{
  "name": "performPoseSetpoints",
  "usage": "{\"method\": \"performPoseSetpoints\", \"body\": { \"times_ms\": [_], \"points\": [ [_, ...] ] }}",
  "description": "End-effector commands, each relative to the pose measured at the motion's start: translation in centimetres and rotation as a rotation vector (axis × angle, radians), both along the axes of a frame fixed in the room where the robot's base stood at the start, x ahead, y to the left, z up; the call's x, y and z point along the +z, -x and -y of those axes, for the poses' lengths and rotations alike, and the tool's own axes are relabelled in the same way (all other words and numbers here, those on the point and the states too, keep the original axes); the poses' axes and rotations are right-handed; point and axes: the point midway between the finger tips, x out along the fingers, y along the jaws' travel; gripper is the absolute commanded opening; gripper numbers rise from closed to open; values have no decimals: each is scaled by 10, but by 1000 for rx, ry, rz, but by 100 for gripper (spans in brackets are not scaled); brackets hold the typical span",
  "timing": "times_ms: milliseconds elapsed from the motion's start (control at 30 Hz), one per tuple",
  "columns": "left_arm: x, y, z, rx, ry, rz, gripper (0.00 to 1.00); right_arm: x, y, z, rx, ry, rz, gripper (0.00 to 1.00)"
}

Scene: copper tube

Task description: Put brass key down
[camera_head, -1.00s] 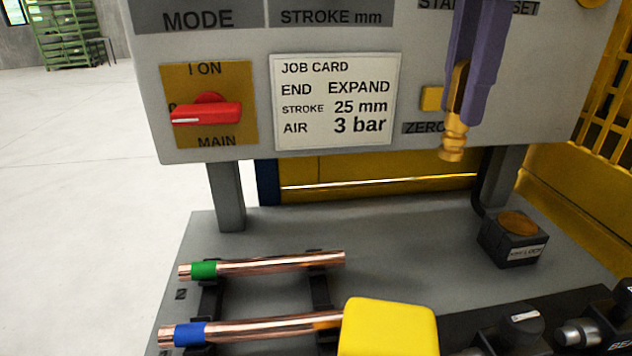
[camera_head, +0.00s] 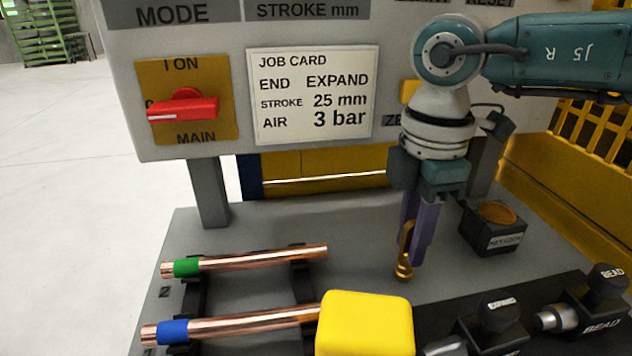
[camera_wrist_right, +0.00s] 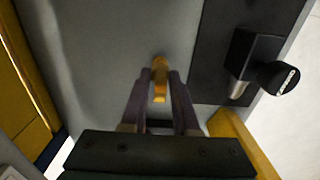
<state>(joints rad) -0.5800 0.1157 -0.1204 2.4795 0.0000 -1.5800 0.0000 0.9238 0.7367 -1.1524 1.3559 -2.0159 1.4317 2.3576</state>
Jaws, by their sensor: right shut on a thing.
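The brass key (camera_head: 404,262) hangs upright from my right gripper (camera_head: 420,242), its knobbed end pointing down over the grey bench top (camera_head: 370,235). My right gripper's purple fingers are shut on it. The wrist view shows the key (camera_wrist_right: 159,80) between the fingertips of the right gripper (camera_wrist_right: 160,90). I cannot tell whether the key's lower end touches the bench. A small black block (camera_head: 492,238) with a round brass-coloured top stands to the right of the key, apart from it. My left gripper is not in view.
Two copper tubes, one green-banded (camera_head: 250,260) and one blue-banded (camera_head: 235,326), lie on black supports at left. A yellow block (camera_head: 365,325) is at front. Black tooling (camera_head: 500,318) lines the front right. A grey control panel (camera_head: 215,65) overhangs the bench.

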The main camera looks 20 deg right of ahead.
Motion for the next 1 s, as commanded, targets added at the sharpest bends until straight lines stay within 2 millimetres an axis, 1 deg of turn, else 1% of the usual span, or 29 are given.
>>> {"method": "performPoseSetpoints", "body": {
  "times_ms": [200, 333, 367, 600, 833, 933, 1000],
  "points": [
    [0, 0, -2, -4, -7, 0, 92, 0, 0, 0, 0, -1, 1, 0],
    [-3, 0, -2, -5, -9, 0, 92, -4, 0, 0, 0, -1, 1, 0],
    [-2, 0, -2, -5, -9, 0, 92, -3, 0, 0, 0, 0, 1, 32],
    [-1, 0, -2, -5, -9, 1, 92, -2, 0, 0, 0, 0, 1, 59],
    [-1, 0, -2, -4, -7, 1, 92, -2, 0, 0, 0, 0, 1, 59],
    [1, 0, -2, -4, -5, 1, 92, 4, -1, 0, 0, -1, 2, 59],
    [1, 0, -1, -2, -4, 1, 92, 13, -1, 0, 0, -1, 3, 59]
  ]
}}
